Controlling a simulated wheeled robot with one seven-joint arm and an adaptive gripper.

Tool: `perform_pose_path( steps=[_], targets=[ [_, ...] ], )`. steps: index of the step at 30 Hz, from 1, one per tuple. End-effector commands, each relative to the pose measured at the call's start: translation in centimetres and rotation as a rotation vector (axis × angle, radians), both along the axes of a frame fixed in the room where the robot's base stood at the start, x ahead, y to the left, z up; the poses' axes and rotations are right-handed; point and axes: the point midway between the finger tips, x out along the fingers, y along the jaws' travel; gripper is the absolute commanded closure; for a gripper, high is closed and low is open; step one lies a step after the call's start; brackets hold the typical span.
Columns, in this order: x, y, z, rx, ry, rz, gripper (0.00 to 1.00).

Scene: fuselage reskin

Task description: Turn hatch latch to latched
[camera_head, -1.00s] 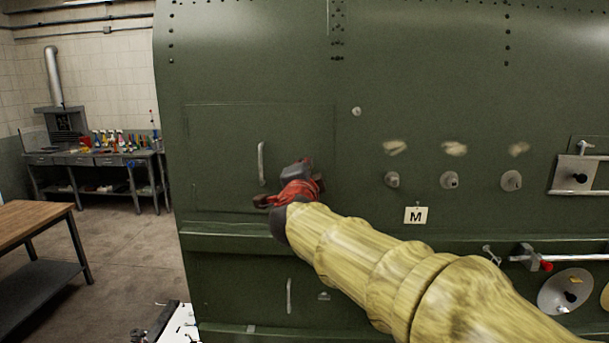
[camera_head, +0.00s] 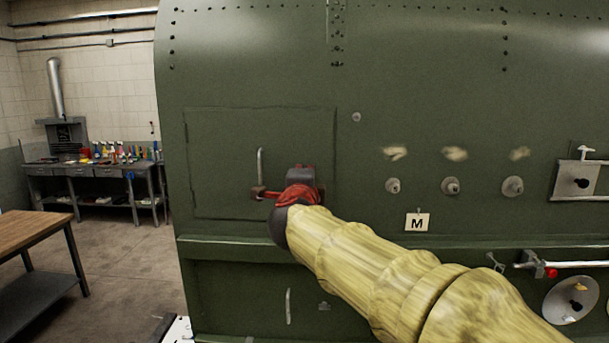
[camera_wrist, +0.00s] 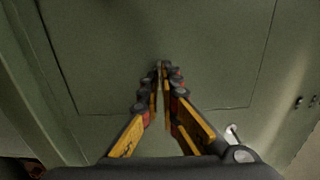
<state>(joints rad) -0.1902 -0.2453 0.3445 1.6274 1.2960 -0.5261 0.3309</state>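The hatch (camera_head: 222,140) is a thin-outlined rectangular panel in the green fuselage skin, at left in the head view. Its outline also shows in the wrist view (camera_wrist: 100,60). A pale vertical bar handle (camera_head: 260,160) sits on the hatch. I cannot tell which fitting is the latch. A small pale stud (camera_head: 356,117) lies just right of the hatch. My gripper (camera_head: 258,192) is at the handle's lower end; whether it touches is unclear. In the wrist view, my gripper's fingers (camera_wrist: 162,68) come together at the tips, with nothing visibly held. I cannot make out the handle there.
A ledge (camera_head: 240,243) runs below the hatch, with a second handle (camera_head: 288,306) beneath it. Several round knobs and an "M" tag (camera_head: 417,222) are to the right. A wooden table (camera_head: 30,232) and a workbench (camera_head: 95,170) stand at left, with open floor between.

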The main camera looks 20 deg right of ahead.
Motion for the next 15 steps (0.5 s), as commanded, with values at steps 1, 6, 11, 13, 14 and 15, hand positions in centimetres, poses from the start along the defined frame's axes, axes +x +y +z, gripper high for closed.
perform_pose_path(
  steps=[1, 6, 11, 13, 14, 15],
  targets=[
    [0.03, 0.0, -0.2, 0.001, 0.003, 0.0, 1.0],
    [0.04, 0.0, -0.21, 0.001, 0.003, 0.0, 0.93],
    [0.03, -0.01, -0.14, 0.0, 0.002, 0.0, 0.83],
    [0.02, 0.0, -0.12, 0.0, 0.002, 0.0, 0.79],
    [0.02, 0.0, -0.11, -0.001, 0.001, 0.0, 0.78],
    [0.02, 0.0, -0.09, -0.001, 0.001, 0.0, 0.78]
  ],
)
